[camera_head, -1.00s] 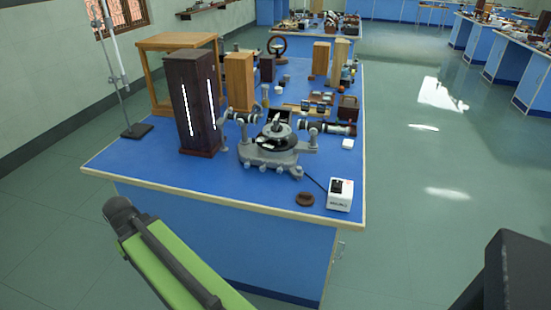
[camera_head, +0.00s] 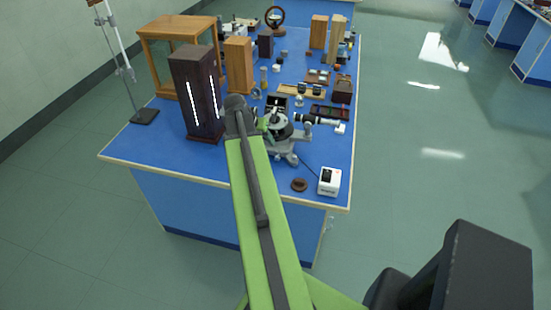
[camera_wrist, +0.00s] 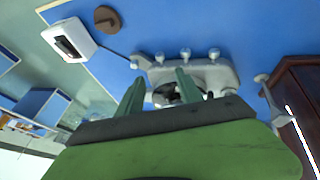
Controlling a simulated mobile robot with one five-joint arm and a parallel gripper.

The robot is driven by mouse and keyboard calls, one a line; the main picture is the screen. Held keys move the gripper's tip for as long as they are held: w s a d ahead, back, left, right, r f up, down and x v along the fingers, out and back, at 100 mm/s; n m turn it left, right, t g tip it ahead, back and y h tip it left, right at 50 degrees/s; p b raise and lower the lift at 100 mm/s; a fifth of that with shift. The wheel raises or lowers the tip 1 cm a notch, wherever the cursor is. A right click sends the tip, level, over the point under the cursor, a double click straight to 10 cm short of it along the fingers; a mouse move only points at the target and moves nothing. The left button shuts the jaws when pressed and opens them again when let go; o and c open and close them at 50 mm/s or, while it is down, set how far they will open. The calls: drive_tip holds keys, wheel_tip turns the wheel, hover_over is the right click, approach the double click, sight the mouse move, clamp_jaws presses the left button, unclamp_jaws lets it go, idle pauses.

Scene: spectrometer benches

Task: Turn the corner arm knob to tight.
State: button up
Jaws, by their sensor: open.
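The grey metal spectrometer (camera_head: 285,152) stands on the blue bench, partly hidden behind my arm in the head view. In the wrist view its base (camera_wrist: 222,76) lies just beyond my fingertips, with several small round silver knobs (camera_wrist: 187,54) along its edge. I cannot tell which of them is the corner arm knob. My gripper (camera_wrist: 158,82) is open, its two green fingers apart, and the dark round part of the spectrometer shows between them. I see nothing held, and contact with a knob cannot be made out. In the head view the gripper is mostly hidden by my arm.
A tall dark wooden box (camera_head: 194,95) with bright slits stands left of the spectrometer. A white switch box (camera_head: 329,182) and a brown disc (camera_head: 299,185) lie near the front right edge. Wooden blocks and instruments fill the bench behind. The floor at right is clear.

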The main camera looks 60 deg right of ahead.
sight(276, 157)
drive_tip(key=b+x, duration=1.1)
drive_tip(key=x, duration=0.3)
drive_tip(key=shift+f, duration=0.2)
clamp_jaws()
drive_tip(key=shift+d, duration=0.1)
